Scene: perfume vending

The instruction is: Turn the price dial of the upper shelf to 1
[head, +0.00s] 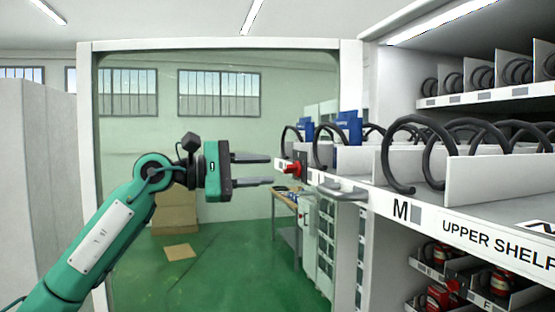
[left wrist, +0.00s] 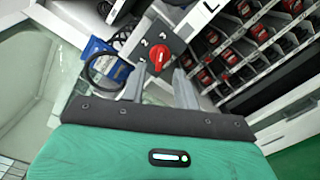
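The price dial is a red knob (head: 292,169) on a dark plate at the left end of the upper shelf (head: 376,199). In the left wrist view the red knob (left wrist: 159,54) sits on its dark plate, just beyond the fingertips and between their lines. My left gripper (head: 270,170) is open and level, its two fingers pointing right at the knob, with a small gap between them and it. The same gripper (left wrist: 158,80) shows open and empty in the left wrist view. The number the dial points to is too small to read. My right gripper is not in view.
Black spiral coils (head: 405,150) and blue boxes (head: 349,127) stand on the shelf. A lower shelf holds red items (head: 441,297). Left of the machine is a glass panel.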

